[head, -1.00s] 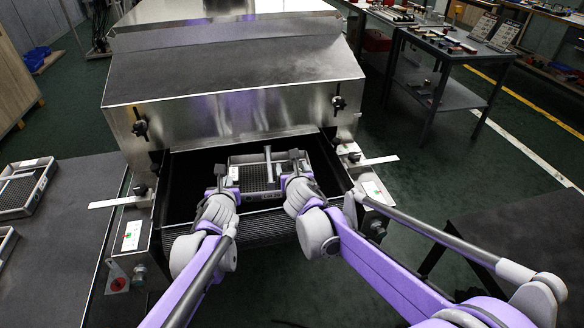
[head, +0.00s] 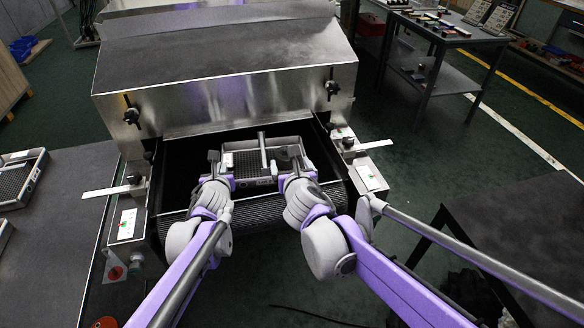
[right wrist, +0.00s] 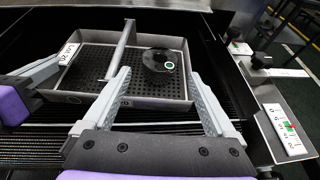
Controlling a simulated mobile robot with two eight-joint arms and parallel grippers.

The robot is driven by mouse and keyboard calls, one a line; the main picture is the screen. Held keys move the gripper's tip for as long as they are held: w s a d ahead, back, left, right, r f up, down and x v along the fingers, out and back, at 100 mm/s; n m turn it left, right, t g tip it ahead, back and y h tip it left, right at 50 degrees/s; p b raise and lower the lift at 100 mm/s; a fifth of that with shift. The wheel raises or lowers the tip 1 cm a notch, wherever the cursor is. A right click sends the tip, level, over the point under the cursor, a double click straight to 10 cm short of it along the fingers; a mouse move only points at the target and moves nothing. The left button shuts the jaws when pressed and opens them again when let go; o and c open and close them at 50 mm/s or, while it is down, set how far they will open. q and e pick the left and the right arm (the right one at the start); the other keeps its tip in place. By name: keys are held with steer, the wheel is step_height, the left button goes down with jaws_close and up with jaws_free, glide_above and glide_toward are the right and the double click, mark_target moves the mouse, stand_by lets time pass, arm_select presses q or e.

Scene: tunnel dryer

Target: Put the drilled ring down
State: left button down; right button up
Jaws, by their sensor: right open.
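The drilled ring appears to be the dark round piece (right wrist: 158,62) with a green circle on it. It lies inside a grey tray with a perforated floor (right wrist: 175,100), right of the tray's upright bar (right wrist: 121,50).
The tray rests on a dark mesh belt (head: 250,212) between the dryer's side rails. A labelled panel (right wrist: 288,128) is on the right rail. The steel dryer hood (head: 225,75) rises behind. More trays (head: 22,178) lie on the left table. A dark table (head: 520,225) stands right.

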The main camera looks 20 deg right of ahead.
steer(key=shift+v, duration=1.45)
steer(key=shift+s+d+f+m, duration=0.1)
steer(key=shift+s+d+m, duration=0.15)
steer(key=shift+m, duration=0.25)
steer(key=s+d+f+m+g+h, duration=0.1)
steer(key=s+d+f+m+g, duration=0.2)
steer(key=s+m, duration=0.55)
steer(key=s+d+f+m+g, duration=0.2)
steer(key=s+f+m, duration=0.4)
steer(key=m, duration=0.4)
arm_select(q)
steer(key=c, duration=1)
jaws_free()
arm_select(e)
steer(key=s+a+f+m+g+y, duration=0.1)
steer(key=s+f+m+g, duration=0.1)
steer(key=s+m, duration=0.5)
steer(key=s+a+f+m+g+y, duration=0.1)
steer(key=s+a+f+m+g, duration=0.1)
steer(key=s+f+m, duration=0.3)
steer(key=s+m, duration=0.3)
steer(key=shift+a+y, duration=0.25)
steer(key=shift+y, duration=0.05)
steer(key=shift+f, duration=0.1)
